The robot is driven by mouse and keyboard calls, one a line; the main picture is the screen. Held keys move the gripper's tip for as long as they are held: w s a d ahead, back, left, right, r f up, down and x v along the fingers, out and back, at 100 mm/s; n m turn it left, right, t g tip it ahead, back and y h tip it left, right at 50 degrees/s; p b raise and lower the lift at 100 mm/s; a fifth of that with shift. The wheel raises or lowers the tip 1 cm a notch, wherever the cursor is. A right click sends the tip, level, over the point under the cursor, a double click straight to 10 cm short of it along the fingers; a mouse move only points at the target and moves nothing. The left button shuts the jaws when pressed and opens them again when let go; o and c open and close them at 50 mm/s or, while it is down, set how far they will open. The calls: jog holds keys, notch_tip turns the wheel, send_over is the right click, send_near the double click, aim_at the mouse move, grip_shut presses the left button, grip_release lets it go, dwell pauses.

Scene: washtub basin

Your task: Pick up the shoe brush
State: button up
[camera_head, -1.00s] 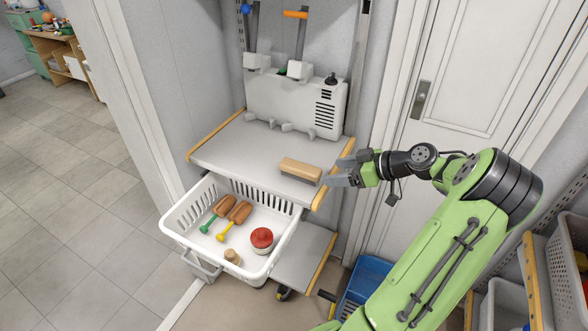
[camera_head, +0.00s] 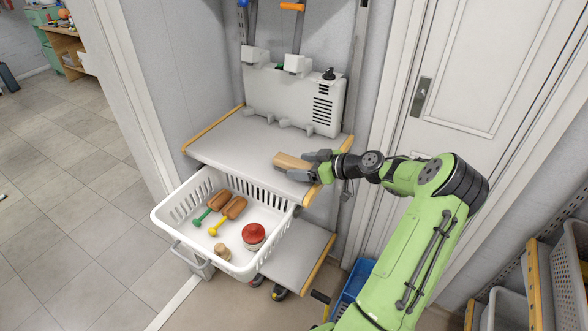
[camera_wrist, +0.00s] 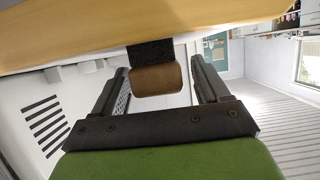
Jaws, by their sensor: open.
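The shoe brush (camera_head: 290,161), a light wooden block, lies on the grey upper shelf (camera_head: 235,143) near its right front edge. In the wrist view its brown wooden end (camera_wrist: 157,80) and dark bristles (camera_wrist: 150,52) show between my fingers. My gripper (camera_head: 309,165) is open at the right end of the brush, with one finger on each side. The wrist view also shows my gripper (camera_wrist: 158,68) with gaps beside the brush. Whether a finger touches the brush cannot be told.
A white basket (camera_head: 170,223) below the shelf holds two brown-headed tools (camera_head: 232,207), a red-topped round item (camera_head: 253,234) and a small wooden piece (camera_head: 222,252). A grey panel unit (camera_head: 280,98) stands behind the shelf. A wooden strip (camera_wrist: 80,30) edges the shelf. A door (camera_head: 455,75) is at right.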

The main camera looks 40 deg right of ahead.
jog(key=shift+w+a+f, duration=0.2)
jog(key=shift+w+f, duration=0.05)
jog(key=shift+w, duration=0.4)
jog(key=shift+c, duration=0.4)
